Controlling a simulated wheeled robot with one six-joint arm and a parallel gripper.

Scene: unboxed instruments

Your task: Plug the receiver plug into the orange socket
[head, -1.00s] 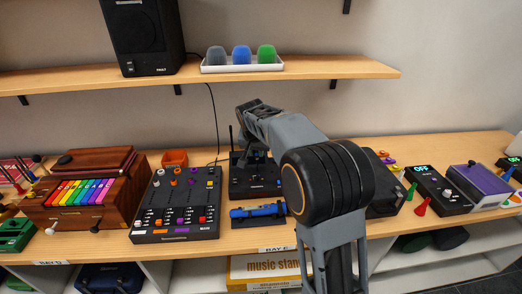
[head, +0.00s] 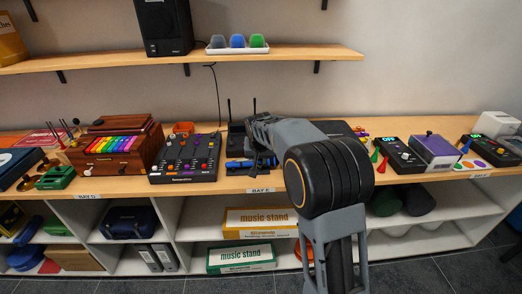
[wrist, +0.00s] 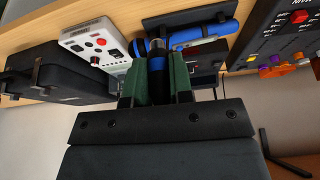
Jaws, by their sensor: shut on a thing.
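My gripper (wrist: 157,86) has green fingers, shut on a dark cylindrical plug (wrist: 157,64) with a blue band, which looks like the receiver plug. In the head view my gripper (head: 264,163) is small and partly hidden by my own arm, over the Bay E part of the counter. The black receiver (head: 236,140) with two upright antennas stands behind it. In the wrist view the plug's tip is close to a blue cylinder (wrist: 205,34) on a dark base; I cannot tell whether they touch. I cannot make out the orange socket in either view.
A black mixer (head: 186,158), an orange holder (head: 183,128) and a wooden rainbow-keyed instrument (head: 113,148) stand to the left. A purple-topped box (head: 436,148) stands at right. In the wrist view a white box with a red button (wrist: 95,44) is close by. A cable hangs from the upper shelf.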

